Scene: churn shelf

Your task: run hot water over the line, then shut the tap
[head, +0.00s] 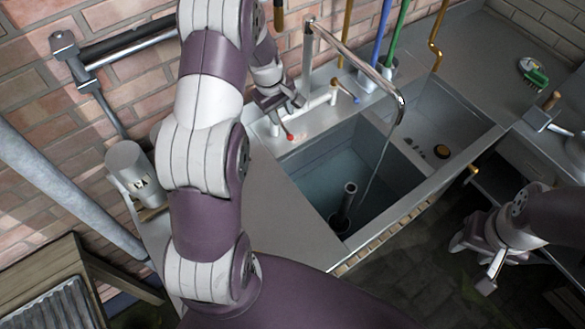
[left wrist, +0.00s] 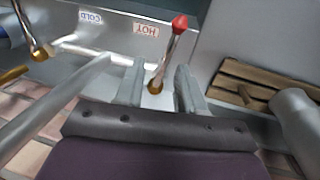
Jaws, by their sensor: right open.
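The hot lever, with a red knob (head: 290,136), stands on the sink's back ledge. In the left wrist view the red knob (left wrist: 180,23) lies beyond my fingertips, beside the HOT label (left wrist: 145,30). My left gripper (head: 278,103) is at this lever; in the left wrist view its fingers (left wrist: 160,85) are apart on either side of the lever's brass base. The cold lever (head: 346,91) is to the right. The spout (head: 360,62) reaches over the sink, and a thin stream (head: 376,165) falls from it into the left basin (head: 320,165). My right gripper (head: 485,255) is open and empty.
A dark standpipe (head: 345,207) stands in the left basin. The right basin (head: 420,115) holds dark round items. Coloured handles stand behind the sink. A grey canister (head: 130,165) is at the left, and a green brush (head: 536,77) lies on the right counter.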

